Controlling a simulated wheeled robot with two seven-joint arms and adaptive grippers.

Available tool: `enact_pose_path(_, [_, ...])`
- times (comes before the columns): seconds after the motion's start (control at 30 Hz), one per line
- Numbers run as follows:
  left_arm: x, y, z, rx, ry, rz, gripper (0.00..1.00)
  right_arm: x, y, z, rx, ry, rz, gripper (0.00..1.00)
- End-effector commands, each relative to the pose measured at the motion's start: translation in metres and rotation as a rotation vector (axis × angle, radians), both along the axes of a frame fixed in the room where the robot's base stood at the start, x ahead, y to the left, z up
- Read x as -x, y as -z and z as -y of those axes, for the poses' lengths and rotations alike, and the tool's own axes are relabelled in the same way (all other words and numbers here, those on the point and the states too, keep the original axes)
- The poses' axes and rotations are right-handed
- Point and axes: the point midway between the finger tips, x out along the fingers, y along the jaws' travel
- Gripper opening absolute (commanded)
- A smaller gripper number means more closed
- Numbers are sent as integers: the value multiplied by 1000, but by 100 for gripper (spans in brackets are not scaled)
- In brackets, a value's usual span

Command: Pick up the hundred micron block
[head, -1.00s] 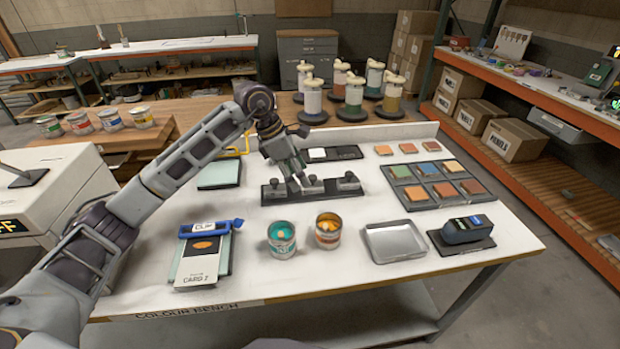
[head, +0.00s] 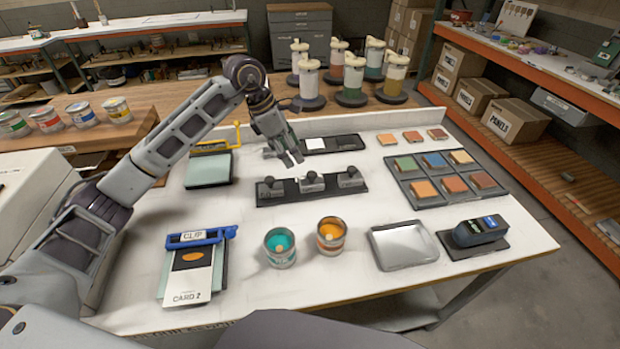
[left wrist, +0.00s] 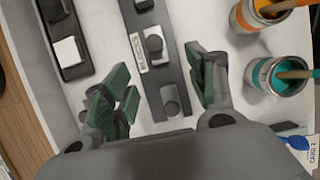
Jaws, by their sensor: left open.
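A black rack (head: 331,187) on the white bench holds three small grey metal blocks in a row: a left block (head: 270,187), a middle block (head: 311,182) and a right block (head: 350,177). Their labels are too small to read surely, so I cannot tell which is the hundred micron block. My left gripper (head: 285,158) is open and empty, above and behind the rack's left half. In the left wrist view its green-padded fingers (left wrist: 165,92) spread either side of the rack, with the left block (left wrist: 171,103) between them and the middle block (left wrist: 153,43) beyond. My right gripper is not in view.
A teal paint tin (head: 280,247) and an orange one (head: 331,235) stand in front of the rack. A black tray with a white tile (head: 316,144) lies behind. A metal tray (head: 404,245) and colour-panel tray (head: 421,190) are right; a clipboard (head: 196,268) is front left.

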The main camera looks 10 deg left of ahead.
Motion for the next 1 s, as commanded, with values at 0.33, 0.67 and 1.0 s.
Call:
enact_pose_path(0.33, [0, 0, 0, 0, 0, 0, 57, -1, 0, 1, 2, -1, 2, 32])
enact_pose_path(0.67, [0, 4, 1, 0, 0, -1, 57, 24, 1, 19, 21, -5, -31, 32])
enact_pose_path(1.0, [-6, 38, 15, 1, 0, -3, 57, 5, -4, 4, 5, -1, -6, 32])
